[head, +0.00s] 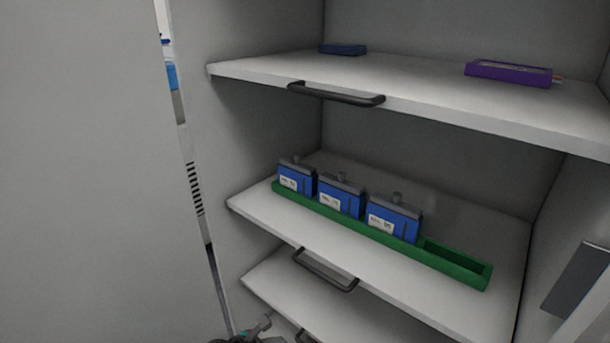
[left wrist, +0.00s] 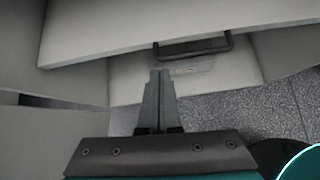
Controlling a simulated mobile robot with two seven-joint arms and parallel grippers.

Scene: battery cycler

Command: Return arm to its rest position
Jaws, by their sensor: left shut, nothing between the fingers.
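My left gripper (left wrist: 158,75) points forward in the left wrist view, its two fingers together and nothing between them. It is over a grey speckled floor, near a pale shelf with a dark handle. In the head view, a small part of what looks like my left arm (head: 255,332) shows at the bottom edge. My right gripper is not in view. Three blue batteries (head: 297,177) (head: 341,195) (head: 393,218) stand upright in a green tray (head: 465,268) on the middle shelf. The right end of the tray is an empty slot.
The middle shelf (head: 258,216) and upper shelf (head: 420,90) have dark handles (head: 336,95). A dark blue item (head: 343,49) and a purple box (head: 508,73) lie on the upper shelf. A large grey panel (head: 80,170) fills the left. A lower shelf (head: 300,290) looks bare where visible.

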